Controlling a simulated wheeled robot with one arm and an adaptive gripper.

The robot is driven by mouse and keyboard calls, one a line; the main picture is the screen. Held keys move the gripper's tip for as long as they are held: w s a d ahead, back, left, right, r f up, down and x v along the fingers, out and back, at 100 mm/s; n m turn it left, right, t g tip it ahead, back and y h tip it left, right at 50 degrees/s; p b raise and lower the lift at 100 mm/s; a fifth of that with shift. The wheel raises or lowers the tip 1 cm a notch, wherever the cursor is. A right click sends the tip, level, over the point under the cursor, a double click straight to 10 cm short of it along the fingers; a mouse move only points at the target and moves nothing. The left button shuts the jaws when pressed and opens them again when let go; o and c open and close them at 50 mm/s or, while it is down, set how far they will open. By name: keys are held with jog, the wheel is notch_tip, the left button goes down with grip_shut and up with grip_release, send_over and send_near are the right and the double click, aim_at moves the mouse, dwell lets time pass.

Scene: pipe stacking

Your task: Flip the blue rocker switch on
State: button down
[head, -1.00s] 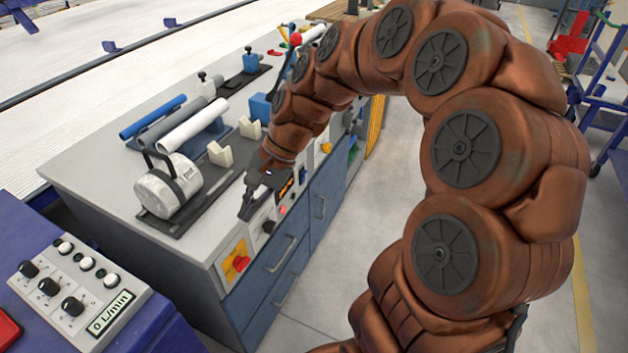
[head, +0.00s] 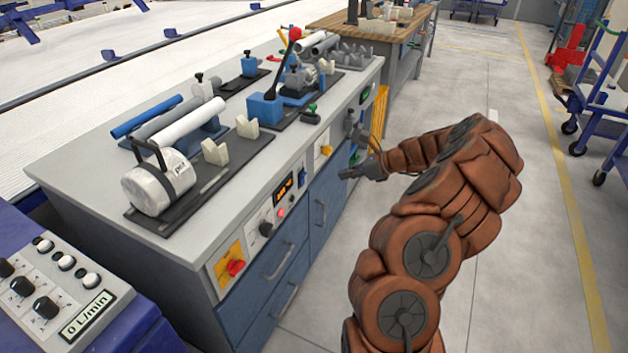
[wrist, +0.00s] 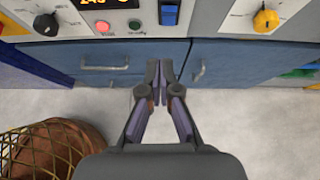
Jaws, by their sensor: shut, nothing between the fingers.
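The blue rocker switch (wrist: 169,14) sits on the grey front panel (wrist: 206,18) at the top of the wrist view, partly cut by the picture edge. It also shows small in the head view (head: 302,177), right of the lit orange display (head: 284,188). I cannot tell its on or off position. My gripper (wrist: 160,68) is shut and empty, its tips close together. In the wrist view they lie below the switch, over the blue drawer fronts. In the head view my gripper (head: 344,174) is in front of the bench, right of the switch and apart from it.
On the panel are a red button (wrist: 102,26), a green button (wrist: 134,25), a black knob (wrist: 46,24) and a yellow knob (wrist: 266,20). Drawer handles (head: 280,261) stick out below. The bench top (head: 90,170) carries pipes and fixtures.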

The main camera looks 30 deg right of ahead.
jog(key=shift+s+d+f+m, duration=0.15)
jog(key=shift+d+f+m, duration=0.2)
jog(key=shift+d, duration=0.25)
send_near(305, 178)
jog(key=x, duration=0.5)
jog(key=shift+s+f, duration=0.25)
jog(key=shift+f, duration=0.2)
jog(key=shift+w+a+r, duration=0.15)
jog(key=shift+w+a, duration=0.25)
jog(key=shift+w, duration=0.2)
jog(key=shift+r, duration=0.1)
